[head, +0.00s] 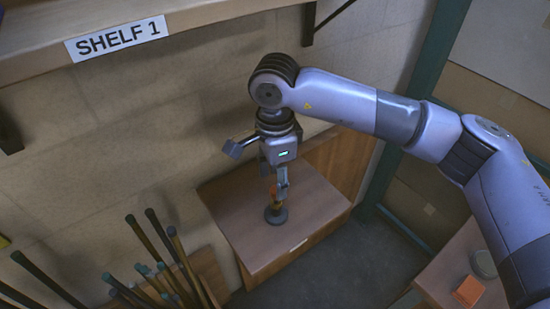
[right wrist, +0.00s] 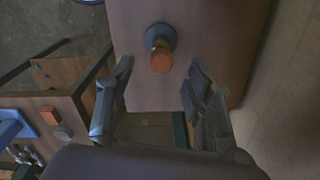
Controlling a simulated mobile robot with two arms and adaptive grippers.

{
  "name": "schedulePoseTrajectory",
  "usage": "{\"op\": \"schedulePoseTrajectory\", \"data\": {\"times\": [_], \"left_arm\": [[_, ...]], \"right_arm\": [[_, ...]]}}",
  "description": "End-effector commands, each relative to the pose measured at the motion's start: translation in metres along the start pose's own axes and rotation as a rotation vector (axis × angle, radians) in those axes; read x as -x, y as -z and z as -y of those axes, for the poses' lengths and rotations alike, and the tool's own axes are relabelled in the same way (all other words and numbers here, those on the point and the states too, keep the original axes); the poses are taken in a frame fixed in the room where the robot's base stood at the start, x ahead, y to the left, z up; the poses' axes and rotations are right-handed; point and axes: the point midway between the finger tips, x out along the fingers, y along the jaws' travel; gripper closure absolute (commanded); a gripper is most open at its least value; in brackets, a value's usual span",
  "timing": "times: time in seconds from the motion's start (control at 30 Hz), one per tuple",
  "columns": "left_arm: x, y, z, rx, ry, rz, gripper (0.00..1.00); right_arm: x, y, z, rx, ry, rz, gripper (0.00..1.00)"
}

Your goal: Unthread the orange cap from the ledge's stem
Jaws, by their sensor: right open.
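The orange cap (right wrist: 161,63) sits on top of a short stem (right wrist: 159,42) with a dark round base. The stem stands on the wooden ledge (head: 235,215), and its dark base (head: 276,214) shows below my gripper in the head view. My right gripper (head: 276,182) points down over the stem, with its fingers open. In the right wrist view its two fingers stand on either side of the cap, with a visible gap to each. In the head view the fingers partly hide the cap. My left gripper is not in view.
A shelf marked SHELF 1 (head: 118,38) juts from the wall at upper left. Several upright rods (head: 160,270) stand at lower left. A surface at lower right holds an orange block (head: 468,291) and a grey round thing (head: 483,264). The ledge around the stem is clear.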

Motion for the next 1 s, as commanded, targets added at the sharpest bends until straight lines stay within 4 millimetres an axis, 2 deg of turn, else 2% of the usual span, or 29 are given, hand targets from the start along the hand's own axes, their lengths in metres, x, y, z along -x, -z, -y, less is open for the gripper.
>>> {"op": "schedulePoseTrajectory", "data": {"times": [0.13,0.4,0.6,0.8,1.0], "left_arm": [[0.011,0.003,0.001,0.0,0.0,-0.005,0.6],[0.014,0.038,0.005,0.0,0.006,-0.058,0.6],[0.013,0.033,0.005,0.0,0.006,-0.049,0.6],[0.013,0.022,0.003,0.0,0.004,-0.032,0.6],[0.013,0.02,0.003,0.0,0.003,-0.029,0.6]], "right_arm": [[-0.018,-0.001,-0.001,0.0,-0.003,0.002,0.53],[-0.034,-0.001,0.0,0.0,0.001,0.003,0.53],[-0.034,-0.001,0.0,0.0,0.001,0.003,0.53],[-0.034,-0.001,0.0,0.0,0.001,0.003,0.67],[-0.034,-0.001,0.0,0.0,0.001,0.003,0.8]]}}
